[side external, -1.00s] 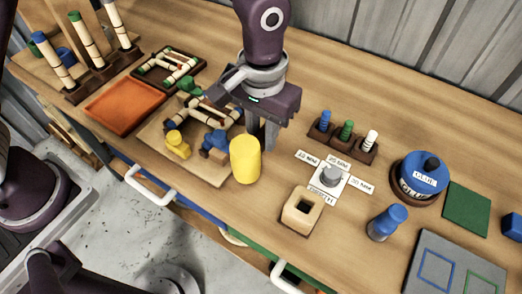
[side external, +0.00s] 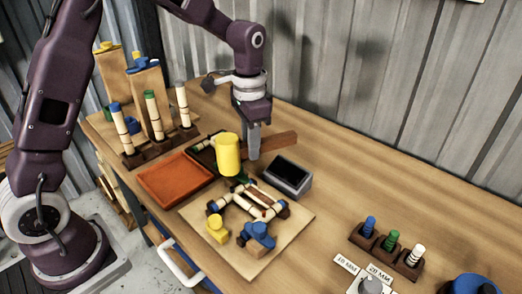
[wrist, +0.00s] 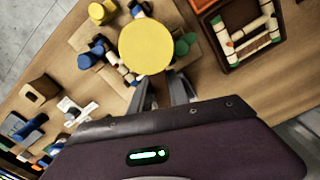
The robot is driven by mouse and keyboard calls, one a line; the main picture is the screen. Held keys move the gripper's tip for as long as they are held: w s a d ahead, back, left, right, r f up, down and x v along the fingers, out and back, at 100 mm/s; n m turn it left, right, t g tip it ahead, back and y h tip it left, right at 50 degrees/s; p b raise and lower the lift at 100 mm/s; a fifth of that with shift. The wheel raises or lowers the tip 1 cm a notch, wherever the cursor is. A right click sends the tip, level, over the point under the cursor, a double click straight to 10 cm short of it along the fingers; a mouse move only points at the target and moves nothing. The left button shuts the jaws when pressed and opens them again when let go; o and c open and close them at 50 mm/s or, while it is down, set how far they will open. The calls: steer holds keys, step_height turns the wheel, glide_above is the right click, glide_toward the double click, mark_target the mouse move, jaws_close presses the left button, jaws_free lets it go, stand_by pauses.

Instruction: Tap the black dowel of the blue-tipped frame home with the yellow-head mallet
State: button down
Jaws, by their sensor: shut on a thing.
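My gripper (side external: 254,150) is shut on the brown handle (side external: 282,143) of the mallet. Its yellow head (side external: 228,154) is raised beside the fingers, over the far side of the work board in the side view. In the wrist view the head (wrist: 147,46) hides part of the scene below, near my fingers (wrist: 163,90). I cannot pick out the black dowel clearly.
An orange tray (side external: 175,178) lies left of the board. A green-tipped frame (wrist: 250,42) sits in a dark tray. A dark-topped grey box (side external: 287,178) stands behind the board. Racked upright rods (side external: 155,115) stand at left.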

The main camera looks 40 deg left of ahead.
steer(key=shift+f, duration=1.4)
steer(key=shift+f, duration=1.85)
steer(key=shift+r, duration=1.8)
steer(key=shift+f, duration=0.35)
